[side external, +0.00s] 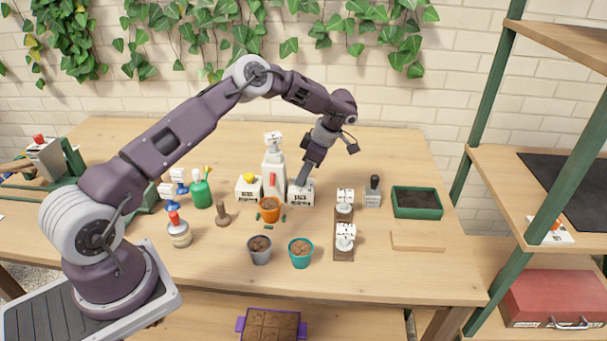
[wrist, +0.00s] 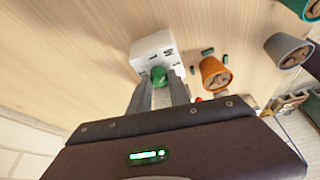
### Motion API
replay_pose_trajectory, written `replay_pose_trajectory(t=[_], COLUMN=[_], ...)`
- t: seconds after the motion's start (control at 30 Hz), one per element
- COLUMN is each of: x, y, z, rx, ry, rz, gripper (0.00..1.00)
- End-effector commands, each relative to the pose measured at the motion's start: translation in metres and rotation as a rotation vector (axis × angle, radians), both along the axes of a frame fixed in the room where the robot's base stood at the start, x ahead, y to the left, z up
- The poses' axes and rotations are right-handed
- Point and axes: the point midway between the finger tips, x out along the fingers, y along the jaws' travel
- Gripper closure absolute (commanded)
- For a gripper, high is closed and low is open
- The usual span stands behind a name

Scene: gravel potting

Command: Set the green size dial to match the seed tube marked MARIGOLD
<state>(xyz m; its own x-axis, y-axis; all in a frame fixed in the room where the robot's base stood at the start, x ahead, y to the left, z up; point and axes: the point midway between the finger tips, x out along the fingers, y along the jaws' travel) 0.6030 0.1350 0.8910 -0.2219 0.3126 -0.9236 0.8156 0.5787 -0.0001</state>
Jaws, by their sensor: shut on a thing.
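The green dial (wrist: 159,75) is a small round knob on a white box (wrist: 152,50) with dark markings. In the side view the white box (side external: 300,196) stands right of the tall white dispenser, and the dial is hidden by my gripper (side external: 301,181). In the wrist view my gripper (wrist: 158,88) has its two fingers on either side of the green dial, shut on it. White labelled pieces (side external: 345,231) stand on a brown rack (side external: 343,254) to the right; their print is too small to read, so I cannot tell which says MARIGOLD.
A white dispenser (side external: 273,170) and a box with a yellow button (side external: 248,187) stand left of the dial box. Orange (side external: 269,212), grey (side external: 259,253) and teal (side external: 301,256) pots stand in front. A green tray (side external: 417,213) is at right. Bare table lies behind.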

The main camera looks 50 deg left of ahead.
Motion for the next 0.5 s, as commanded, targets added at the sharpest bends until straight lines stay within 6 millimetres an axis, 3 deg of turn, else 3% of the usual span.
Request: replay_pose_trajectory(t=[0.5], x=[0.0016], y=[-0.0008], z=[-0.0001], rx=[-0.003], ry=[-0.002], rz=[0.164], gripper=[1.00])
